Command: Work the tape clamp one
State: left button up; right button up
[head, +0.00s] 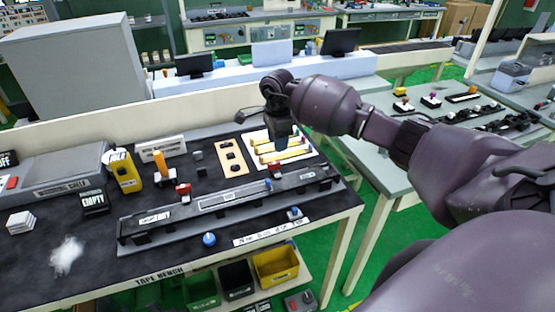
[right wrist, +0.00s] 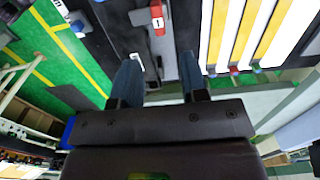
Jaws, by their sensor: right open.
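A dark rail (head: 230,203) lies along the front of the black-topped tape bench. Two red clamps stand on it, one left of its middle (head: 183,190) and one right of it (head: 274,170). In the right wrist view a red clamp lever (right wrist: 157,18) carries a white label marked 1; it looks like the right-hand clamp. My right gripper (head: 282,140) hangs over the bench, behind the rail's right part. Its blue-grey fingers (right wrist: 160,80) are apart with nothing between them, and the lever lies beyond their tips. My left gripper is out of view.
A white board with yellow strips (head: 282,148) lies behind the rail, close to my right gripper. Coloured bins (head: 276,268) sit below the front edge.

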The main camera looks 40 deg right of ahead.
aim_at(278, 162)
notch_tip(278, 162, down, 8)
jog(key=shift+r+p, duration=0.1)
jog(key=shift+p, duration=0.3)
jog(key=shift+c, duration=0.3)
grip_shut()
